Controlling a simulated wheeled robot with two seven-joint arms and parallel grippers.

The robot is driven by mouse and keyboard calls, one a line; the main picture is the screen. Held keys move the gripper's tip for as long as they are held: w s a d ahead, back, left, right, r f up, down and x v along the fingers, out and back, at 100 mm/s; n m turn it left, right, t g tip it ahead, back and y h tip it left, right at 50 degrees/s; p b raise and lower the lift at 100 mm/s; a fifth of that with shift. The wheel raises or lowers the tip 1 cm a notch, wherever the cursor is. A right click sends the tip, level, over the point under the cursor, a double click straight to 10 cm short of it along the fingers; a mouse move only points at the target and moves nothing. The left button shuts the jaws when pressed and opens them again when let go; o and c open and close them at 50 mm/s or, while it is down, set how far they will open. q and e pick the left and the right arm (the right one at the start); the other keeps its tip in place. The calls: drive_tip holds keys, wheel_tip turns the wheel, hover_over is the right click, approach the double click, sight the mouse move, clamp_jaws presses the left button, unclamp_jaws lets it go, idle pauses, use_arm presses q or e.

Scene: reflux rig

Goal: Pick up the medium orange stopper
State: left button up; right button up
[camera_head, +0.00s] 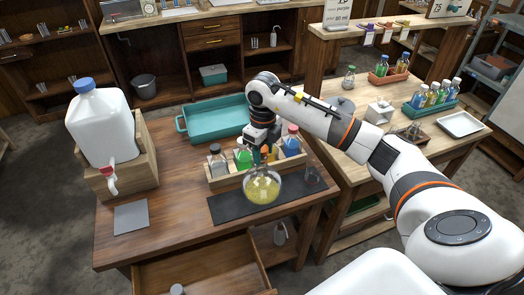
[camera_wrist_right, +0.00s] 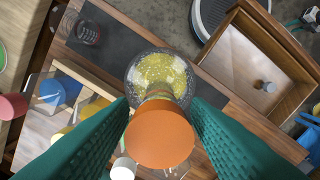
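An orange stopper (camera_wrist_right: 160,135) fills the middle of the right wrist view, right above the neck of a round flask (camera_wrist_right: 160,75) holding yellow liquid. In the head view the flask (camera_head: 262,187) stands on the dark mat, below my right gripper (camera_head: 262,150). In the wrist view, the teal fingers of the right gripper (camera_wrist_right: 160,115) lie on either side of the stopper, close to its edges. I cannot tell whether they press on it. Whether the stopper sits in the neck or just above it is unclear. My left gripper is not in view.
A wooden rack (camera_head: 220,182) with several coloured bottles stands close behind the flask. A teal tray (camera_head: 182,124) is farther back, and a large white jug (camera_head: 98,122) is on the left. A small glass (camera_head: 312,174) stands right of the flask. An open drawer (camera_head: 200,270) sticks out in front.

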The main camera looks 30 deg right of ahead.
sight(263, 148)
drive_tip(key=c, duration=0.7)
wheel_tip(263, 148, up, 10)
drive_tip(key=shift+b, duration=1.05)
drive_tip(key=shift+r+p, duration=1.5)
drive_tip(key=shift+r, duration=0.25)
